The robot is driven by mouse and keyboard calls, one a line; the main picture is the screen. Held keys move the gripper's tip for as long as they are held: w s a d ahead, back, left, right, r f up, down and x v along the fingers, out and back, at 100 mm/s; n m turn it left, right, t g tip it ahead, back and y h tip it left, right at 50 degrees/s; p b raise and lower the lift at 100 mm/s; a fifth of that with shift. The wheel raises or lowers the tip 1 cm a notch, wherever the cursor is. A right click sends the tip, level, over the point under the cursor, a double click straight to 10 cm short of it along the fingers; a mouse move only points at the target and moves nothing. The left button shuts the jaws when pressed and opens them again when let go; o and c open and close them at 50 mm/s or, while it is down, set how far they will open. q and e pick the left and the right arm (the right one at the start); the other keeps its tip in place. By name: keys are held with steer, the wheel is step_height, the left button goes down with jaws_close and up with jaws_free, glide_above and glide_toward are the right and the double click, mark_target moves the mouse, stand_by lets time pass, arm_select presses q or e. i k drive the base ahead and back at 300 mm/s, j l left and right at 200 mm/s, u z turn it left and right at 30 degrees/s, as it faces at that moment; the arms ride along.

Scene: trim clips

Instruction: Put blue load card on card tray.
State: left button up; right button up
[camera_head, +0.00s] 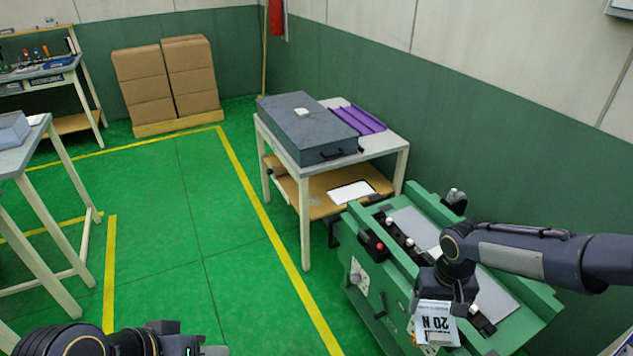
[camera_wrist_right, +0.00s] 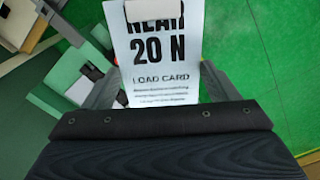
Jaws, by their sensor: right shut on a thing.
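A load card (camera_head: 435,323) is held in my right gripper (camera_head: 448,297), above the front of the green machine. In the right wrist view the card (camera_wrist_right: 165,65) stands between the fingers and reads "20 N LOAD CARD". My left gripper (camera_head: 195,346) is at the bottom edge of the head view, cut off, over the floor. I cannot tell for sure which thing is the card tray; a white, dark-edged flat piece (camera_head: 351,192) lies on the lower shelf of the table.
The green machine (camera_head: 352,240) with knobs is below my right arm. The table (camera_head: 392,145) behind it bears a dark grey case (camera_head: 290,132) and purple trays (camera_head: 362,119). Boxes (camera_head: 165,80) stand at the back. Green floor (camera_head: 190,220) is clear at centre left.

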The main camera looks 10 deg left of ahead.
mark_target(351, 192)
steer(key=i+j+u, duration=0.1)
steer(key=i+j, duration=0.15)
steer(key=i, duration=0.2)
steer(key=i+j, duration=0.15)
steer(key=i, duration=0.35)
steer(key=i+j+u, duration=0.15)
steer(key=i, duration=0.3)
steer(key=i+j+u, duration=0.1)
steer(key=i, duration=0.4)
steer(key=i+l, duration=0.1)
steer(key=i, duration=0.15)
